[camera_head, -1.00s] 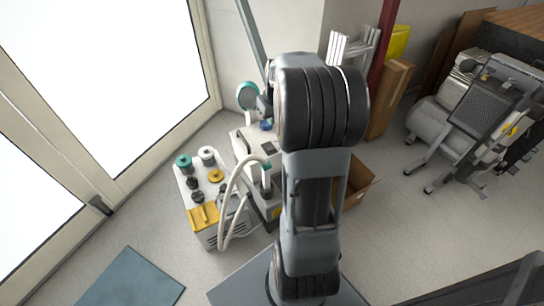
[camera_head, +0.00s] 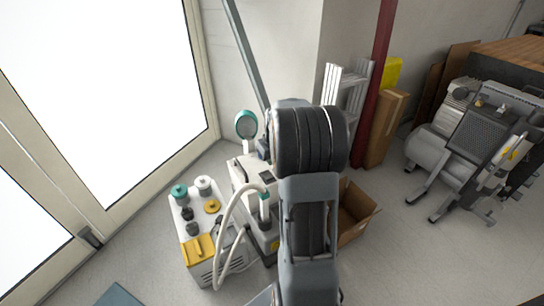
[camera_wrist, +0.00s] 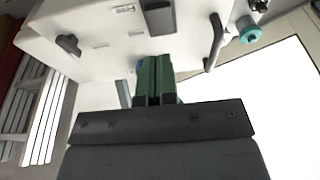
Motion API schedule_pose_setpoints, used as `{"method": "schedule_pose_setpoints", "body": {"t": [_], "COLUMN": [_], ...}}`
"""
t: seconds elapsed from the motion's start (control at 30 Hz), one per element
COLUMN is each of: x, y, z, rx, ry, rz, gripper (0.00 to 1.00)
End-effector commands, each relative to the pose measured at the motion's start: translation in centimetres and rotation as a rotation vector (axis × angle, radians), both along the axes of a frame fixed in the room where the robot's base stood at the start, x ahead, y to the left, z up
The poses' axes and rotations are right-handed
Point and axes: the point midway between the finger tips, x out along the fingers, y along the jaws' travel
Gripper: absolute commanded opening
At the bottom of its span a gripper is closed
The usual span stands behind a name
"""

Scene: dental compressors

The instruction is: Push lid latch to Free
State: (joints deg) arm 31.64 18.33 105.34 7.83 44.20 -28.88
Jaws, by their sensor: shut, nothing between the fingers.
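A white machine (camera_wrist: 95,30) fills the top of the wrist view. Its face carries a dark block (camera_wrist: 158,16), a dark knob (camera_wrist: 68,44) and a grey bar handle (camera_wrist: 215,42). I cannot tell for sure which is the lid latch, and no "Free" marking is readable. My gripper (camera_wrist: 155,66) is shut and empty, its green fingers together. The fingertips lie just below the dark block in the picture; contact cannot be told. In the head view my arm hides the gripper and part of the white machine (camera_head: 240,173).
A white unit with a yellow front (camera_head: 200,248) and a pale hose (camera_head: 224,215) stand left of my arm. An open cardboard box (camera_head: 357,212) is at right.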

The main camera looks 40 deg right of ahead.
Motion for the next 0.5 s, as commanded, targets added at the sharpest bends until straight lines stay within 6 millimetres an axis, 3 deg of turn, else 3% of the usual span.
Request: {"method": "schedule_pose_setpoints", "body": {"t": [0.03,0.2,0.5], "x": [0.2,0.9,0.5], "y": [0.0,-0.1,-0.1], "z": [-1.4,-4.2,-7.1], "rx": [0.001,0.001,0.0], "ry": [0.002,0.001,0.0], "rz": [0.0,0.0,0.0], "gripper": [0.0,0.0,0.0]}}
